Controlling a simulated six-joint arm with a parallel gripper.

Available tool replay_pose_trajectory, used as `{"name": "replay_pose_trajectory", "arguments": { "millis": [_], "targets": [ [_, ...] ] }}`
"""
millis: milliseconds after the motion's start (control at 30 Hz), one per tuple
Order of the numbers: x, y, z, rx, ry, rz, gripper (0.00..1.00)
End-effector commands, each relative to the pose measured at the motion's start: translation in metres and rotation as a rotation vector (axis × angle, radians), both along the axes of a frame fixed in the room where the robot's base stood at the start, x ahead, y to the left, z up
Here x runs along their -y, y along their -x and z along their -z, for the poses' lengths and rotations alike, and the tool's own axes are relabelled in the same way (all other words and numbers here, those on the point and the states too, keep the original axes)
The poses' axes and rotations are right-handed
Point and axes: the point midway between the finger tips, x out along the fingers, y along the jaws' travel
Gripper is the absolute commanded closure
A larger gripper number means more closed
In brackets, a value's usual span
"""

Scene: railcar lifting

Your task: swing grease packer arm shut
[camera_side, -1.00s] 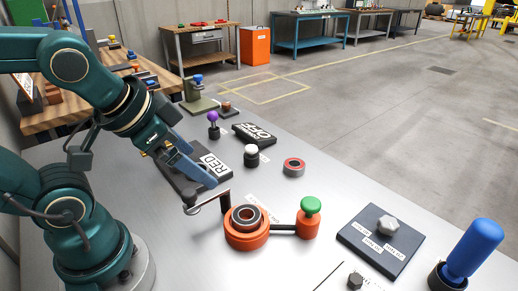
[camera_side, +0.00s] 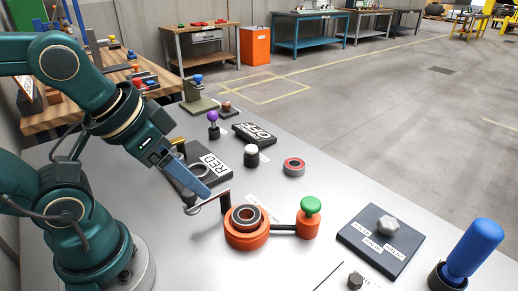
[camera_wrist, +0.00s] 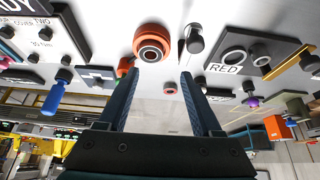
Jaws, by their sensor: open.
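The grease packer (camera_side: 246,238) is a round orange base with a bearing (camera_side: 243,214) seated on top. Its swing arm (camera_side: 208,202) is a grey bar that sticks out to the left of the base, clear of the bearing, with a flat disc at its outer end. In the wrist view the packer (camera_wrist: 153,32) is at top centre and the arm (camera_wrist: 182,40) points away beside it. My gripper (camera_side: 204,189) is close to the arm, with its fingers apart in the wrist view (camera_wrist: 158,76) and nothing between them. Whether a finger touches the arm cannot be told.
A green-knobbed orange canister (camera_side: 309,217) joins the packer by a black link on the right. A RED plate (camera_side: 208,164) lies behind the gripper. A loose bearing (camera_side: 293,166) and a white-topped peg (camera_side: 251,154) stand further back. Bare table lies around the packer.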

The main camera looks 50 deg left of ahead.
Motion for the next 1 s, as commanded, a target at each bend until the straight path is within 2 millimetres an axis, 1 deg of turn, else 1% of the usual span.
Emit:
{"name": "replay_pose_trajectory", "arguments": {
  "millis": [33, 67, 100, 133, 167, 333, 400, 567, 667, 800, 867, 1000],
  "targets": [
    [0.0, 0.003, 0.001, -0.015, 0.006, -0.011, 0.57],
    [0.0, 0.005, 0.002, -0.027, 0.011, -0.019, 0.69],
    [0.001, 0.007, -0.001, -0.037, 0.022, -0.034, 0.84],
    [0.002, 0.007, -0.004, -0.043, 0.032, -0.047, 0.95],
    [0.002, 0.008, -0.008, -0.054, 0.043, -0.062, 1.0],
    [-0.004, 0.001, -0.031, -0.176, 0.115, -0.228, 1.0],
    [-0.009, -0.005, -0.039, -0.236, 0.146, -0.316, 1.0],
    [-0.027, -0.019, -0.053, -0.362, 0.216, -0.506, 1.0],
    [-0.041, -0.029, -0.058, -0.435, 0.26, -0.618, 1.0],
    [-0.065, -0.042, -0.061, -0.529, 0.324, -0.769, 1.0],
    [-0.076, -0.046, -0.061, -0.567, 0.353, -0.831, 1.0],
    [-0.107, -0.055, -0.055, -0.646, 0.421, -0.964, 1.0]
  ]
}}
